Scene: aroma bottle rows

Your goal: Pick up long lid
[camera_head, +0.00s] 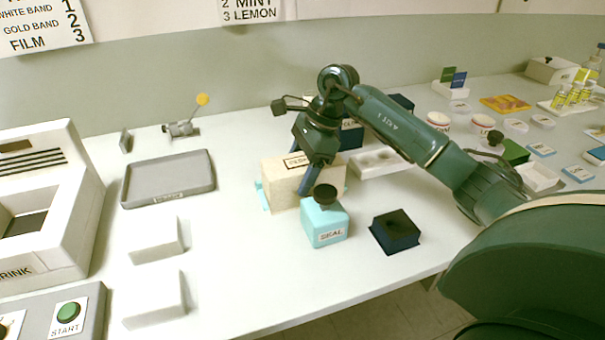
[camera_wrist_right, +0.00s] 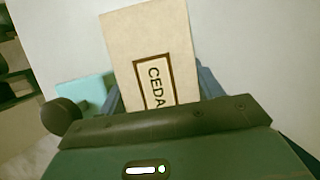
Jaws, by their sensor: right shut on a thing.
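The long lid (camera_head: 285,190) is a beige block with a framed label, of which "CEDA" can be read in the right wrist view (camera_wrist_right: 130,45). It is at the middle of the table in the head view, behind the light blue SEAL block. My right gripper (camera_head: 312,172) reaches down over it from above and is shut on it, with blue fingers at its sides. Light blue pieces show at its lower left edge; whether it rests on them or is raised, I cannot tell. My left gripper is out of view.
The SEAL block (camera_head: 324,222) with a black knob stands close in front of the lid. A grey tray (camera_head: 168,190) lies left. A white compartment tray (camera_head: 385,168) is right behind.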

